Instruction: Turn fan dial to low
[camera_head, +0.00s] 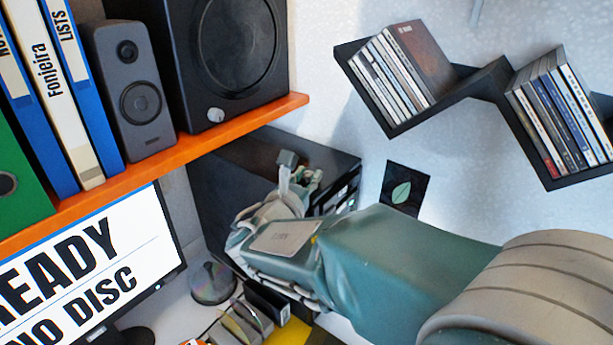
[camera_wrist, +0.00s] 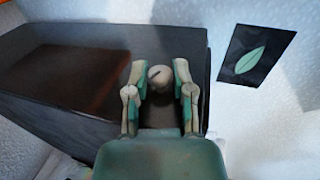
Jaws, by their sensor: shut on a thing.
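The dial is a pale round knob (camera_wrist: 160,77) with a dark slanted line across its face. My gripper (camera_wrist: 160,92) is shut on the dial, one finger at each side. In the head view my gripper (camera_head: 301,174) is in front of the same dark box (camera_head: 222,180), below the orange shelf, and hides the dial there. I cannot read any dial markings.
The orange shelf (camera_head: 200,146) above holds binders, a grey speaker (camera_head: 130,90) and a large black speaker (camera_head: 228,60). A monitor (camera_head: 95,265) and a disc stack (camera_head: 212,283) stand below. A leaf card (camera_head: 405,188) is on the wall, with a zigzag disc shelf (camera_head: 465,85) above.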

